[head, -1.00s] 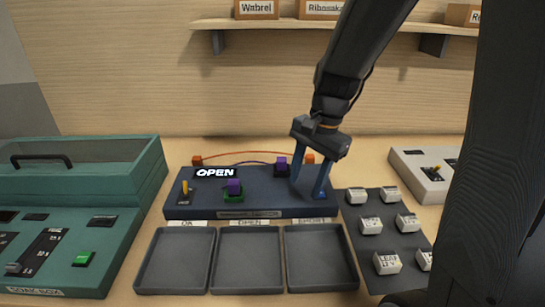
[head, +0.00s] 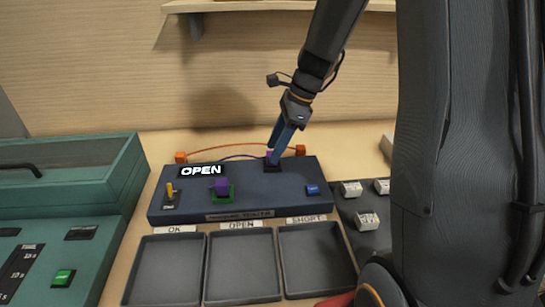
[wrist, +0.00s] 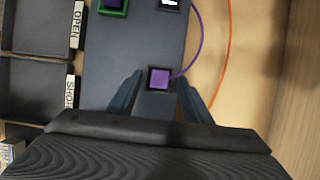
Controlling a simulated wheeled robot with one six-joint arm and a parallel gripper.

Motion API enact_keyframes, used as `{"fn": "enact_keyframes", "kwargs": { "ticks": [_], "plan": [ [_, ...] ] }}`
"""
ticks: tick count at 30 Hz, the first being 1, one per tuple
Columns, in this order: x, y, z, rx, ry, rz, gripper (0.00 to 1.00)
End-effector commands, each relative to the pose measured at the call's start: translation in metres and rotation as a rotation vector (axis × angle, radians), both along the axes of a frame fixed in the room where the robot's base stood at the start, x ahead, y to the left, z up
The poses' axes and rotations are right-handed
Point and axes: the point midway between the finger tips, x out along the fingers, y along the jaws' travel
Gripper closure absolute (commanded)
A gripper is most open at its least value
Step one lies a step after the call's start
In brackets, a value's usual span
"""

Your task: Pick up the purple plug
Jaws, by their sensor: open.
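A purple plug (head: 269,154) sits in a dark socket at the back right of the dark blue console (head: 290,188), with a purple cable running from it. In the head view it is partly hidden by my gripper (head: 276,152), which points down at it. In the wrist view the purple plug (wrist: 159,78) lies between the two open blue fingers, with a gap on each side. Another purple block (head: 222,183) stands in a green-framed socket nearer the console's middle.
An OPEN display (head: 201,171), a yellow lever (head: 170,189) and a blue button (head: 313,190) are on the console. An orange cable (head: 235,146) arches behind it. Trays (head: 242,265) lie in front; a teal box (head: 70,175) stands left.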

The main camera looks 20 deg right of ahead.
Motion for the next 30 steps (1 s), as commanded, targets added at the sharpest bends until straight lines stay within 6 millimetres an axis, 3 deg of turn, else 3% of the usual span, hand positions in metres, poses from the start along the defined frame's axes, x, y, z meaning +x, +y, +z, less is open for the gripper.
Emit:
{"fn": "enact_keyframes", "kwargs": {
  "ticks": [3,11,19,26,30],
  "plan": [
    [0.000,0.003,-0.009,0.000,0.001,-0.003,0.55],
    [0.001,0.003,-0.011,0.000,-0.001,-0.004,0.55],
    [0.001,0.002,-0.011,-0.001,0.000,-0.004,0.99],
    [0.001,0.002,-0.010,-0.001,-0.001,-0.003,0.99],
    [0.002,0.002,0.001,-0.001,-0.005,-0.001,0.99]
  ]
}}
